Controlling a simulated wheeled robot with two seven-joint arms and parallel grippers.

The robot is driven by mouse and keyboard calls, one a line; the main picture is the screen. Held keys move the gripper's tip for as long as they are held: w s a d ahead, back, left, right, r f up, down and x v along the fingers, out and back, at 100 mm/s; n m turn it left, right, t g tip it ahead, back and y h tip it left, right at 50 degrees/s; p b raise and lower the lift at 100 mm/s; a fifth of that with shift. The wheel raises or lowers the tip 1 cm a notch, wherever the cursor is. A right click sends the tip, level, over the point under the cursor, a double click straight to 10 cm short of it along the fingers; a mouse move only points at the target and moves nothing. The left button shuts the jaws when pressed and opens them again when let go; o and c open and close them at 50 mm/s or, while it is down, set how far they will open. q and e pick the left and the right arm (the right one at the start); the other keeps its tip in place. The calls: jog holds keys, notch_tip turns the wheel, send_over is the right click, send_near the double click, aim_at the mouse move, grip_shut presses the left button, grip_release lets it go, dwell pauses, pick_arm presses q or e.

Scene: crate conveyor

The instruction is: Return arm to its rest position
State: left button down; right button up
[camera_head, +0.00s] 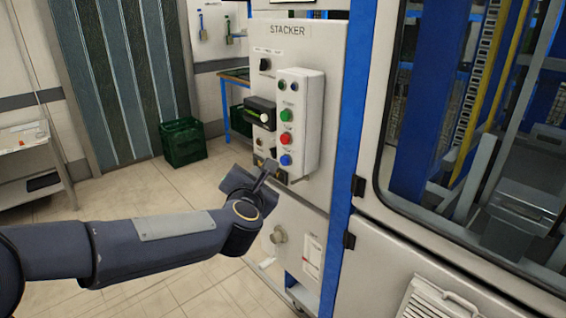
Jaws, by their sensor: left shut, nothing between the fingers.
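My left arm comes in from the left edge and reaches toward the control panel. My left gripper (270,170) is shut and empty, just in front of the lower part of the panel. I cannot tell whether its tip touches the panel. The button box (302,105) carries green, red and blue buttons; the blue button (286,160) is just right of and above the gripper tip. The panel is labelled STACKER (287,31). My right gripper is not in view.
A glazed machine with a blue post (348,130) fills the right side. A green crate (183,142) stands on the floor behind my arm. A metal shelf (30,150) stands at the left. Open tiled floor (130,195) lies between them.

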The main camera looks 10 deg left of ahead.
pick_arm(q)
jog(key=s+a+f+m+g+h, duration=0.1)
jog(key=s+f+m+g+h, duration=0.1)
jog(key=s+f+m, duration=0.3)
jog(key=s+a+f+m+g+h, duration=0.1)
jog(key=s+f+m+g, duration=0.4)
jog(key=s+m, duration=0.8)
jog(key=s+a+f+m+g+h, duration=0.1)
jog(key=s+f+m, duration=0.4)
jog(key=s+m, duration=0.5)
jog(key=s+g+h, duration=0.1)
jog(key=s+g, duration=0.1)
jog(key=s, duration=0.3)
jog(key=shift+s+h, duration=0.15)
jog(key=shift+h, duration=0.25)
jog(key=shift+a, duration=0.1)
